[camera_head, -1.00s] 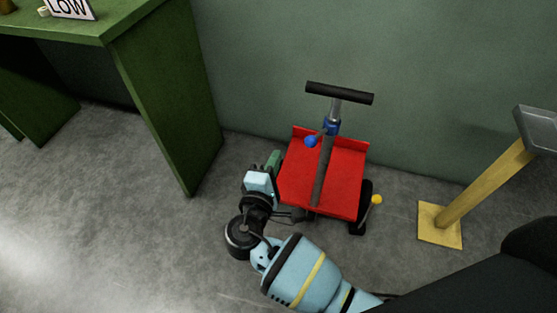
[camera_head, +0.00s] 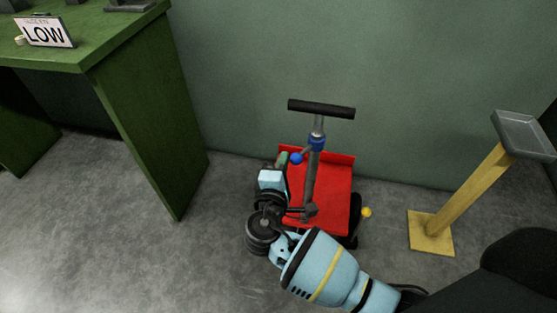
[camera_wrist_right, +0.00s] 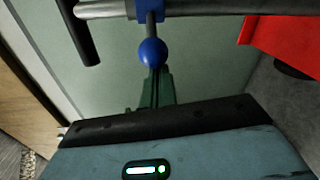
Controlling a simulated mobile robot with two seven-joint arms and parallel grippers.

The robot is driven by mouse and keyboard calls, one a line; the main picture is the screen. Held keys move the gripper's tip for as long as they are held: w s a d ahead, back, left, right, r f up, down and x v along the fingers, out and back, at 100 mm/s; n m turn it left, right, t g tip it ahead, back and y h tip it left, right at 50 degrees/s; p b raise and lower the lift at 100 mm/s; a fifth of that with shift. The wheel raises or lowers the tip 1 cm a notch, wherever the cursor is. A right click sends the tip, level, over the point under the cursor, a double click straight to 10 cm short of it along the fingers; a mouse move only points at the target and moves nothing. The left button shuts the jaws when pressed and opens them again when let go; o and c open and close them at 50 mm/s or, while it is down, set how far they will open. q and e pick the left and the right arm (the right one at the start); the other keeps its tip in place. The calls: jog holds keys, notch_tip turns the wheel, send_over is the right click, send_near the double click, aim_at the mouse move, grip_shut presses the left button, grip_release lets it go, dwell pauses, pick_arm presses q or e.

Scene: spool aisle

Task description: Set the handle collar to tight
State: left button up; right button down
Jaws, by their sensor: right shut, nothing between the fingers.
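The handle collar (camera_head: 317,143) is a blue band around the grey post of a red cart (camera_head: 334,185). A short lever with a blue ball knob (camera_head: 296,159) sticks out from it to the left; the knob also shows in the right wrist view (camera_wrist_right: 152,52). A black crossbar (camera_head: 321,109) tops the post. My right gripper (camera_head: 283,158) is at the cart's left side, its green fingers (camera_wrist_right: 156,84) shut and empty. The fingertips are very close to the knob; I cannot tell whether they touch. My left gripper is out of view.
A green table (camera_head: 110,40) with a LOW sign (camera_head: 45,31) stands at the left. A yellow post on a base (camera_head: 431,232) with a grey top stands at the right. A yellow knob (camera_head: 366,212) is by the cart's lower right. A green wall is behind the cart.

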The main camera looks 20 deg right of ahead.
jog(key=shift+s, duration=0.1)
dwell(0.3)
jog(key=shift+s+d+n+t+y+p, duration=0.15)
jog(key=shift+s+n+t+y+p, duration=0.15)
jog(key=shift+y+p, duration=0.15)
jog(key=shift+s+d+y, duration=0.1)
jog(key=shift+y, duration=0.25)
jog(key=s+d+n+t+y, duration=0.2)
jog(key=s+d+n+y, duration=0.4)
jog(key=y, duration=0.5)
jog(key=d+n, duration=0.2)
jog(key=shift+s+n+y, duration=0.2)
jog(key=shift+n+y, duration=0.2)
